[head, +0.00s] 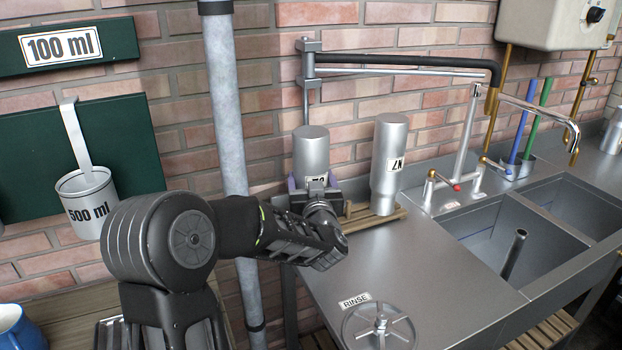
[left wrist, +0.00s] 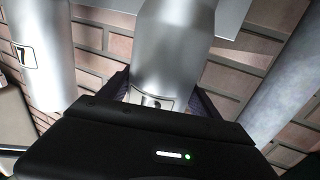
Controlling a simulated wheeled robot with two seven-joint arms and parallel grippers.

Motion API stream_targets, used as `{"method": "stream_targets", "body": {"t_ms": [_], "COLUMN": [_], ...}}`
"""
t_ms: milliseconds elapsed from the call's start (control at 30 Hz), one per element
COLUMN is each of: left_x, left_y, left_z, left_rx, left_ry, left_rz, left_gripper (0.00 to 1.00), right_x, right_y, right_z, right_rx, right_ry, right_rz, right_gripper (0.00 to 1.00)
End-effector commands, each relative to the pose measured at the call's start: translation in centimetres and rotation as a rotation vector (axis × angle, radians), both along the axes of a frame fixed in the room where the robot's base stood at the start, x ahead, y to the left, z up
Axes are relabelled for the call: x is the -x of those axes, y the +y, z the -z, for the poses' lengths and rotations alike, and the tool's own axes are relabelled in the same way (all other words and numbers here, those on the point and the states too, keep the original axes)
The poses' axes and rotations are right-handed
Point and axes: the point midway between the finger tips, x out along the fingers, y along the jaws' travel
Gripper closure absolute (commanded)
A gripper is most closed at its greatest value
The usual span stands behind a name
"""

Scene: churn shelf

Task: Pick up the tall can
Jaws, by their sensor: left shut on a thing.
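Two metal cans stand side by side near the brick wall. The left can (head: 311,150) has a partly hidden label, and its lower part is behind my gripper. My left gripper (head: 315,188) is shut on this can, with its fingers on both sides. The held can (left wrist: 175,45) fills the middle of the left wrist view. The other can (head: 389,160), with an upside-down label, stands on a wooden rack (head: 372,217) just to the right; it also shows at the left of the wrist view (left wrist: 38,50). Whether the held can touches the rack is hidden. My right gripper is not in view.
A steel counter (head: 440,265) with a double sink (head: 530,235) extends right. Taps (head: 470,180) stand behind the sink, and a swing arm (head: 400,62) reaches above the cans. A vertical pipe (head: 226,110) is close left of the held can.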

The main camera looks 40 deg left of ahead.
Motion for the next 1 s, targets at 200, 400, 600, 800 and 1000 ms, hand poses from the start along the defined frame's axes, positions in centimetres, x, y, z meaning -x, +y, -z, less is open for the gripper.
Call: {"method": "stream_targets", "body": {"t_ms": [200, 400, 600, 800, 1000], "left_x": [0.00, 0.00, -0.01, -0.01, 0.14], "left_y": [0.00, 0.00, 0.00, -0.02, -0.30], "left_z": [0.00, 0.00, -0.16, -0.20, -0.82], "left_rx": [0.000, 0.000, -0.001, -0.001, -0.003], "left_ry": [0.000, 0.000, -0.003, -0.003, -0.004], "left_rz": [0.000, 0.000, 0.000, 0.000, 0.000], "left_gripper": [0.49, 0.66, 0.76, 0.76, 0.76], "right_x": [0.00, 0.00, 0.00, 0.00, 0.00], "right_y": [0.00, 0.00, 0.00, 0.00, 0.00], "right_z": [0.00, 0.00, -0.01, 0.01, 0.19], "right_rx": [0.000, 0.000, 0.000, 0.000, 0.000], "right_ry": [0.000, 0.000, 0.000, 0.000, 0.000], "right_rz": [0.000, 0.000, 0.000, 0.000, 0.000], "right_gripper": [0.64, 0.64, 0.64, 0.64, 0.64]}}
